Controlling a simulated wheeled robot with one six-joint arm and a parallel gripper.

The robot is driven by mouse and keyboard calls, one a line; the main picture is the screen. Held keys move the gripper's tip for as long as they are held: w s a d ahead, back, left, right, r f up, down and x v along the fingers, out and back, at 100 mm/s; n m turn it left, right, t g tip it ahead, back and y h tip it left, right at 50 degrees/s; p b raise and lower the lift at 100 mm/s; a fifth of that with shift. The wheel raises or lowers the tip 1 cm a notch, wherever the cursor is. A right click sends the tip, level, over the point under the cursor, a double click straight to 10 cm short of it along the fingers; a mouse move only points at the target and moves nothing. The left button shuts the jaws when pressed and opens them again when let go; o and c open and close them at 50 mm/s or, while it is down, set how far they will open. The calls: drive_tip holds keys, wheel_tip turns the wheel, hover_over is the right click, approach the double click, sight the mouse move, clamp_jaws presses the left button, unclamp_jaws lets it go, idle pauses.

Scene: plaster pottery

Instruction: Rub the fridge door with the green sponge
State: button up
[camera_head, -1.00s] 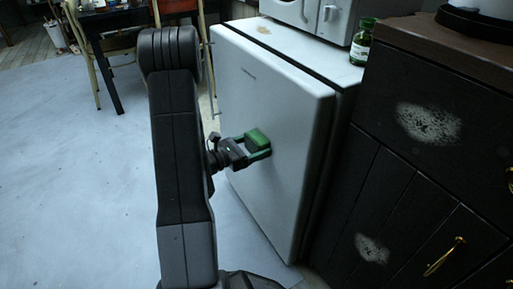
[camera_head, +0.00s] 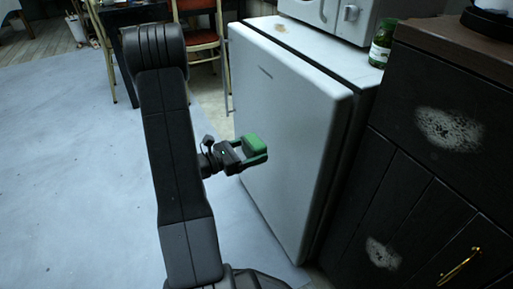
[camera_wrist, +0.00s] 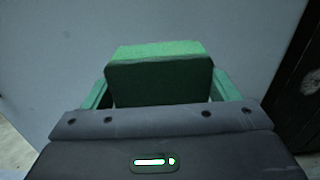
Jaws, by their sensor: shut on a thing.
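The green sponge (camera_head: 254,143) is held between the fingers of my gripper (camera_head: 262,153), in front of the white fridge door (camera_head: 290,125). In the wrist view the sponge (camera_wrist: 158,75) sits between the two green fingers of my gripper (camera_wrist: 160,92), with the pale door (camera_wrist: 240,40) filling the background. I cannot tell whether the sponge's front face touches the door. The sponge is at the left part of the door, around mid-height.
A microwave (camera_head: 345,15) and a green jar (camera_head: 382,43) stand on top of the fridge. A dark cabinet (camera_head: 400,170) with a brass handle (camera_head: 460,266) is close on the right. Chairs (camera_head: 200,40) and a table are behind. The floor at left (camera_head: 60,150) is clear.

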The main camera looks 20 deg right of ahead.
drive_tip(key=shift+a, duration=0.15)
drive_tip(key=shift+s+a, duration=0.15)
drive_tip(key=shift+a, duration=1.2)
